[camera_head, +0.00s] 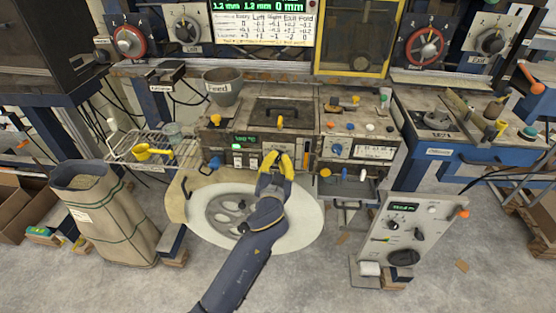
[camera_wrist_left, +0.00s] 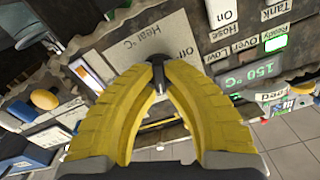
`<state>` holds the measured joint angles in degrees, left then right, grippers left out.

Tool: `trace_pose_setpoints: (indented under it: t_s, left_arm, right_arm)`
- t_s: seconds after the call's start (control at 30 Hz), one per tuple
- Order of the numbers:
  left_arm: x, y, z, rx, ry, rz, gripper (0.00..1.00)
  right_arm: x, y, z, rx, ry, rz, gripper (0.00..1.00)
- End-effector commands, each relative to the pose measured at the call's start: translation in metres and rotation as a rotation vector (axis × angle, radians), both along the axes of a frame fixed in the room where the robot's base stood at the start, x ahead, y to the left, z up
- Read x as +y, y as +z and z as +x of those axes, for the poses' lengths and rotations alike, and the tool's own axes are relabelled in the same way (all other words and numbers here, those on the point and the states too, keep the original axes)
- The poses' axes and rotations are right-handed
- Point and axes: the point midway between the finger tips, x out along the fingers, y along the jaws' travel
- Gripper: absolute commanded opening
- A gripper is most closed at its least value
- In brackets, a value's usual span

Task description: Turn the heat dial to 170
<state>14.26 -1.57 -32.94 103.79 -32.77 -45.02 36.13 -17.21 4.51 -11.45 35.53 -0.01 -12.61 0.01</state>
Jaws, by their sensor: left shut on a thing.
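My left gripper (camera_head: 277,157) reaches up to the front of the middle machine, its yellow fingers closed together. In the left wrist view its fingertips (camera_wrist_left: 158,66) are shut on the small dark heat dial (camera_wrist_left: 158,75), which the fingers partly hide. The pale plate behind the dial (camera_wrist_left: 140,40) is marked "Heat °C" and "Off". A green temperature display (camera_wrist_left: 254,74) beside it reads 150 °C. The same display shows small in the head view (camera_head: 245,139). My right gripper is not in view.
A green-lit "Ready" label (camera_wrist_left: 275,44) sits near the display. A round white-rimmed plate (camera_head: 308,225) lies below my left arm. A wire rack with a yellow scoop (camera_head: 150,152) is at left, a grey "Feed" bucket (camera_head: 223,88) above. A control box (camera_head: 405,235) stands right.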

Motion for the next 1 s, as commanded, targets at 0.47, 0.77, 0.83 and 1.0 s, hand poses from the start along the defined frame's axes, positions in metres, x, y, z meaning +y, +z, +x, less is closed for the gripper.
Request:
trace_pose_setpoints:
  t_s: [0.47, 0.77, 0.83, 1.0]
  left_arm:
    - [0.0, 0.0001, 0.0001, -0.006, 0.001, 0.054, 0.0]
    - [-0.001, 0.0, 0.0001, -0.029, 0.0, 0.265, 0.0]
    - [-0.0012, -0.0001, 0.0001, -0.036, 0.0, 0.322, 0.0]
    - [-0.0016, -0.0004, 0.0, -0.05, 0.0, 0.45, 0.0]
  right_arm:
    - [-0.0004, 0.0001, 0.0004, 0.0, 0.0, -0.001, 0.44]
    - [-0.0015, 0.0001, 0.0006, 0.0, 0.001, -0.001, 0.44]
    - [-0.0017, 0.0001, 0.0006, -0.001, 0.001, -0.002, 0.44]
    - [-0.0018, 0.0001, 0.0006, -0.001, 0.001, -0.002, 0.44]
